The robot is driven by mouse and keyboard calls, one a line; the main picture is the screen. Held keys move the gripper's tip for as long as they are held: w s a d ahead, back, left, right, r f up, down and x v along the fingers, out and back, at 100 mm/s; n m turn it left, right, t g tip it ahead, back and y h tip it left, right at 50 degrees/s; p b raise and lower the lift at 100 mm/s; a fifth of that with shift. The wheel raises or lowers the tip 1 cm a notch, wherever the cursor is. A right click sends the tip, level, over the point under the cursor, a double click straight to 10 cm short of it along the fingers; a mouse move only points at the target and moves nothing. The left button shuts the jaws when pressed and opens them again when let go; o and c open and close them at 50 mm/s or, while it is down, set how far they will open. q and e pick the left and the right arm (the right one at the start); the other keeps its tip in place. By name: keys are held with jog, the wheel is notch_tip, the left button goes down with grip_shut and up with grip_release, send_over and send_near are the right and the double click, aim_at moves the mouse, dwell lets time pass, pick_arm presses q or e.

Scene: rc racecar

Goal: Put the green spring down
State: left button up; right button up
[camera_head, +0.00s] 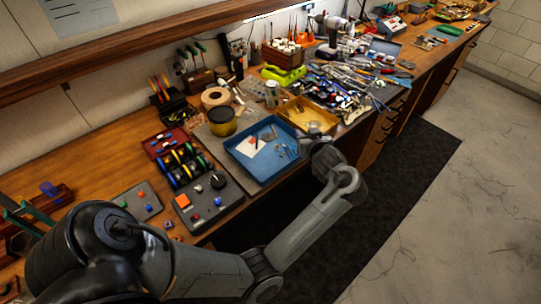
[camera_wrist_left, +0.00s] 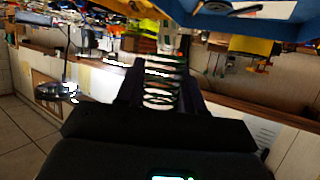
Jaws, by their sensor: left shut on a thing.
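My left gripper (camera_head: 316,141) is at the front right edge of the blue tray (camera_head: 268,170). In the left wrist view the gripper (camera_wrist_left: 162,88) is shut on the green spring (camera_wrist_left: 161,90), whose dark green and pale coils show upright between the two dark fingers. In the head view the spring cannot be made out. The blue tray (camera_wrist_left: 235,22) also shows at the top of the left wrist view, apart from the spring. My right gripper is not in view.
A yellow tray (camera_head: 322,122) stands just behind my left gripper. Scattered tools (camera_head: 345,85) crowd the bench beyond it. Open floor (camera_head: 440,220) lies to the right.

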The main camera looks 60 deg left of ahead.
pick_arm(q)
jog(key=shift+w+d+r+n+g+b, duration=0.1)
jog(key=shift+d+r+n+g+b, duration=0.1)
jog(key=shift+n+g+b, duration=0.4)
jog(key=p, duration=0.1)
send_over(281, 145)
jog(key=shift+y, duration=0.3)
notch_tip(281, 145, down, 6)
jog(key=shift+w+d+f, duration=0.1)
jog(key=shift+f, duration=2.25)
jog(key=shift+f, duration=0.2)
jog(key=o, duration=1)
jog(key=shift+r, duration=0.1)
